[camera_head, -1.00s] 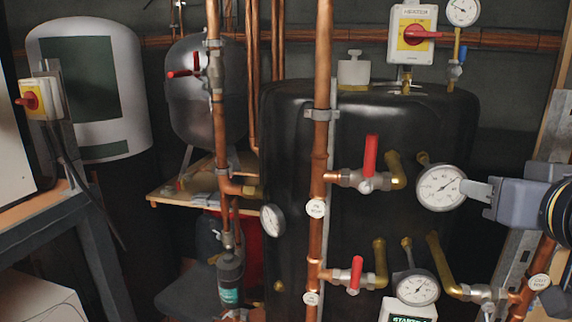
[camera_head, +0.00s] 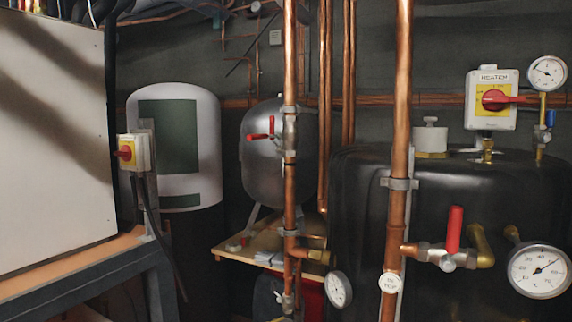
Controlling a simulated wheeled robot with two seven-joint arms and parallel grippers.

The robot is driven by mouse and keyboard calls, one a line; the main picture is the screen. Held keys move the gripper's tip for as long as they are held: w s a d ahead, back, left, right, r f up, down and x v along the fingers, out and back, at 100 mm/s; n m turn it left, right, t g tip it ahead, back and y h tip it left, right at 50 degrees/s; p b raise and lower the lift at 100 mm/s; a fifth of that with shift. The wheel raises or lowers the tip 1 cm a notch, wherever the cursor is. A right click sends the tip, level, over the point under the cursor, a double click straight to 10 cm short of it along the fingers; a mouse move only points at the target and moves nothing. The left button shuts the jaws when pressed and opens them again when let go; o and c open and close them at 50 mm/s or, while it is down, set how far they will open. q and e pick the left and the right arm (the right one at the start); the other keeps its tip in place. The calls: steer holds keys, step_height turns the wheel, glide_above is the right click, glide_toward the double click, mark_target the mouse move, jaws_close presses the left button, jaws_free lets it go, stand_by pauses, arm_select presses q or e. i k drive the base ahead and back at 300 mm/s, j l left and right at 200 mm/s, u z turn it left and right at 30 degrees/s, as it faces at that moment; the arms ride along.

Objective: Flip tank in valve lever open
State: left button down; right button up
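A valve with a red lever (camera_head: 455,230) sits on the short side branch in front of the black tank (camera_head: 360,200), at lower right. Its lever stands upright, across the branch. A second valve with a red lever (camera_head: 260,136) is on the thin vertical copper pipe (camera_head: 290,190) left of the tank. Its lever points left, across that pipe. A round tag (camera_head: 388,282) hangs on the thick copper pipe (camera_head: 399,120); I cannot read it surely. Neither of my grippers is in view.
A dial gauge (camera_head: 540,271) is right of the upright lever, and a smaller gauge (camera_head: 338,289) is low at the tank's left. The heater switch (camera_head: 492,99) is above the tank. A white panel (camera_head: 50,140) and a switch box (camera_head: 135,152) stand at left.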

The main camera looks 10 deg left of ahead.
mark_target(256, 137)
steer(key=i+j+z, duration=0.1)
steer(key=j, duration=0.35)
steer(key=i+j+z, duration=0.1)
steer(key=j, duration=0.4)
steer(key=i+j+z, duration=0.1)
steer(key=j, duration=0.4)
steer(key=i+j, duration=0.25)
steer(key=j, duration=0.25)
steer(key=l+z, duration=0.05)
